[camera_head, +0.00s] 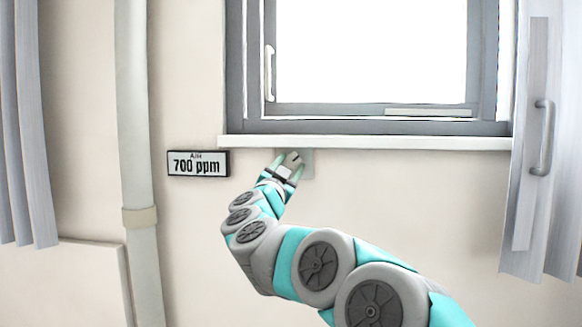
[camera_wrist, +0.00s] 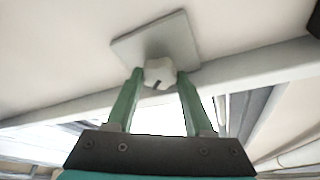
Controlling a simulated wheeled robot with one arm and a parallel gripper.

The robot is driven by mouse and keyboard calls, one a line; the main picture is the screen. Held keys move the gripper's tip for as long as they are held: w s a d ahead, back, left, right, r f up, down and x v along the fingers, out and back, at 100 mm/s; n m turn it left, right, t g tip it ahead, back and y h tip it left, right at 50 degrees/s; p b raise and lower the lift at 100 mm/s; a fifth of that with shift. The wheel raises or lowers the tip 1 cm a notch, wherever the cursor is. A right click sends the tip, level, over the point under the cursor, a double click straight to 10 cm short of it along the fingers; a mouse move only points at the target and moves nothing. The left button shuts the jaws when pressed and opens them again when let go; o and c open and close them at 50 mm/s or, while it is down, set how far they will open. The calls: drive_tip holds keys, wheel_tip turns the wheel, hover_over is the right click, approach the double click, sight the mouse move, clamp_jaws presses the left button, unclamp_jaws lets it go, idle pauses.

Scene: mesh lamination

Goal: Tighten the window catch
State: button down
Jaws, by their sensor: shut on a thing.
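The window catch appears as a pale faceted knob (camera_head: 293,157) on a square grey plate (camera_head: 308,166), fixed to the wall just under the window sill. In the wrist view the knob (camera_wrist: 160,72) has a dark mark on its near face, and the plate (camera_wrist: 165,42) lies behind it. My gripper (camera_head: 287,166) reaches up to the knob from below. In the wrist view its two green fingers (camera_wrist: 159,82) stand on either side of the knob, tips against it, shut on it. The window (camera_head: 370,50) above has a grey frame and a pale upright handle (camera_head: 269,73).
The white sill (camera_head: 365,142) juts out just above the catch. A pipe (camera_head: 133,120) runs down further left. A grey panel with a handle (camera_head: 543,137) hangs at right.

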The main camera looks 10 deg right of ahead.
drive_tip(key=shift+a+m+g+h, duration=0.1)
drive_tip(key=shift+m+g+h, duration=0.4)
drive_tip(key=shift+m, duration=1.3)
drive_tip(key=shift+c, duration=1.4)
unclamp_jaws()
drive_tip(key=shift+r, duration=0.1)
drive_tip(key=n+t+y, duration=0.1)
drive_tip(key=n, duration=0.2)
drive_tip(key=n+t+y, duration=0.1)
drive_tip(key=n, duration=0.2)
drive_tip(key=n+y, duration=0.1)
drive_tip(key=n, duration=0.2)
drive_tip(key=shift+d+t, duration=0.35)
drive_tip(key=shift+t, duration=0.05)
drive_tip(key=n+y, duration=0.2)
drive_tip(key=n, duration=0.1)
drive_tip(key=n+t+y, duration=0.1)
drive_tip(key=n+y, duration=0.1)
drive_tip(key=n, duration=0.2)
drive_tip(key=shift+s+n+b, duration=0.15)
drive_tip(key=shift+n+b, duration=0.15)
drive_tip(key=shift+b, duration=0.05)
drive_tip(key=shift+n, duration=0.4)
